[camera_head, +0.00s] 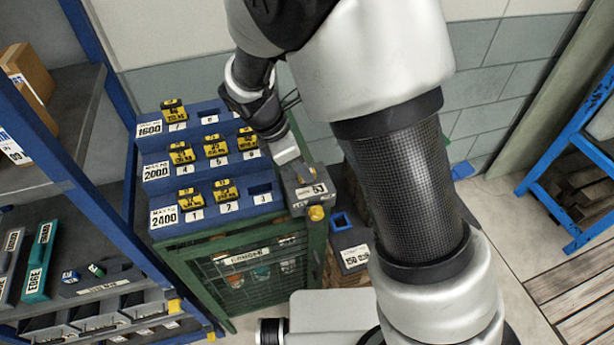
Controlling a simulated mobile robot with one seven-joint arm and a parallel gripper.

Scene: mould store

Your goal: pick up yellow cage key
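A small yellow piece (316,213) sits on the front of a grey box (312,190) marked "53", at the right front corner of the green mesh cage (255,270). It may be the yellow cage key, but its shape is too small to tell. My gripper (287,152) points down just above and behind the grey box, near the right end of the blue rack. I see it from the side, and whether its fingers are apart or hold anything is unclear. A gap between gripper and box is hard to judge.
A stepped blue rack (222,213) on the cage holds several yellow-and-black blocks (216,150); slot 3 looks empty. Blue-framed shelving (103,190) stands close on the left. A box marked "150" (353,257) is right of the cage. A blue stand (575,150) is far right.

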